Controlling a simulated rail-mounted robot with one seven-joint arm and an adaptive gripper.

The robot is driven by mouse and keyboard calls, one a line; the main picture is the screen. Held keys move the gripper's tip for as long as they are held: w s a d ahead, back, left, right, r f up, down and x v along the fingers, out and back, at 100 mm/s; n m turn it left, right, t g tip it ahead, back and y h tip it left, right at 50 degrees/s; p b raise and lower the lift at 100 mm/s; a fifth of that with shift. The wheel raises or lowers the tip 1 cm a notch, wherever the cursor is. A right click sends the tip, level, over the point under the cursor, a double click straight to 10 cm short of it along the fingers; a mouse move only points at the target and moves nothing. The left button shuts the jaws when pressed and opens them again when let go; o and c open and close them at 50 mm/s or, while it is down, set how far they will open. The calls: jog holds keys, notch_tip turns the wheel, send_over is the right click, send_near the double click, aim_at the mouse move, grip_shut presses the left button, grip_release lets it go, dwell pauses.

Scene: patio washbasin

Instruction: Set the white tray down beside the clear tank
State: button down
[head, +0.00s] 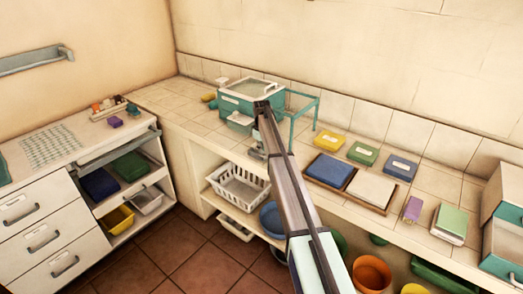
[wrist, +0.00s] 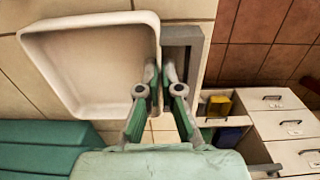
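The white tray (wrist: 85,60) fills the upper left of the wrist view, a shallow square pan with rounded corners, its inside facing the camera. My gripper (wrist: 161,72) has its green fingers close together on either side of the tray's right wall, and appears shut on it. In the head view my arm reaches to the back left of the counter; the tray cannot be made out there, and my fingers are not clear.
A teal open stand (head: 306,106) is right of the tank. Yellow, green and blue boxes (head: 364,153) and a wooden tray (head: 390,204) occupy the counter farther right. A white basket (head: 240,186) sits on the shelf below. Tiles left of the tank (head: 165,98) look mostly clear.

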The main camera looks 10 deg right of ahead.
jog(key=c, duration=1.7)
grip_release()
jog(key=shift+f, duration=0.15)
jog(key=o, duration=0.4)
notch_tip(320, 180, up, 12)
jog(key=b, duration=0.3)
jog(key=shift+s+r, duration=0.1)
jog(key=shift+r, duration=0.1)
